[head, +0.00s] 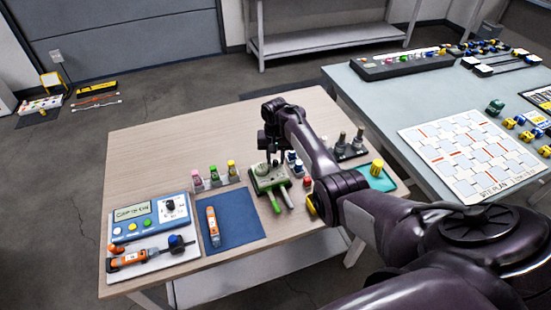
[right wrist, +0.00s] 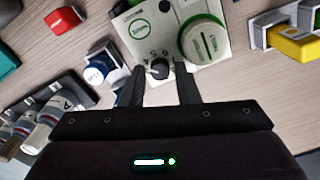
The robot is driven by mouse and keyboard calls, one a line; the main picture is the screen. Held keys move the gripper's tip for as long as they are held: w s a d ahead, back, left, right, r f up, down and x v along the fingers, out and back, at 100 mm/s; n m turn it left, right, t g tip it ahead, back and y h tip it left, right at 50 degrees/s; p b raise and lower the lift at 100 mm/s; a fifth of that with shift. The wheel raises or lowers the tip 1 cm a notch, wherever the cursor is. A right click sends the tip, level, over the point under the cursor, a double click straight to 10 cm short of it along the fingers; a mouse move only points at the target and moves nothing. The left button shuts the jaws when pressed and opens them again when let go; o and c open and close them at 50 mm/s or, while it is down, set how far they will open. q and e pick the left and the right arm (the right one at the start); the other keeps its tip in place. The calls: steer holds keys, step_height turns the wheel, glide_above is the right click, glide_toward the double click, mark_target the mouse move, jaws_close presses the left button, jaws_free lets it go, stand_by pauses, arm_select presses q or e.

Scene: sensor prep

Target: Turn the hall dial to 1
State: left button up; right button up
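A small black knob (right wrist: 160,69) with printed marks around it sits on a pale panel (right wrist: 150,45) in the right wrist view. A white cylinder with a green band (right wrist: 203,42) stands beside it. In the head view this unit shows as a green and white device (head: 268,178) below my right gripper (head: 268,158). My right gripper (right wrist: 159,72) is open, with one finger on each side of the knob; contact cannot be told. A blue meter (head: 150,220) at the table's left has another dark knob (head: 169,205). No legible label shows which is the hall dial. My left gripper is not in view.
A blue mat (head: 232,218) holds an orange tool (head: 213,226). Small capped bottles (head: 215,177) stand behind it. The table's back left (head: 150,150) is clear.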

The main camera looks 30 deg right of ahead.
steer(key=shift+f, duration=0.2)
steer(key=shift+c, duration=0.2)
jaws_close()
steer(key=shift+n, duration=0.3)
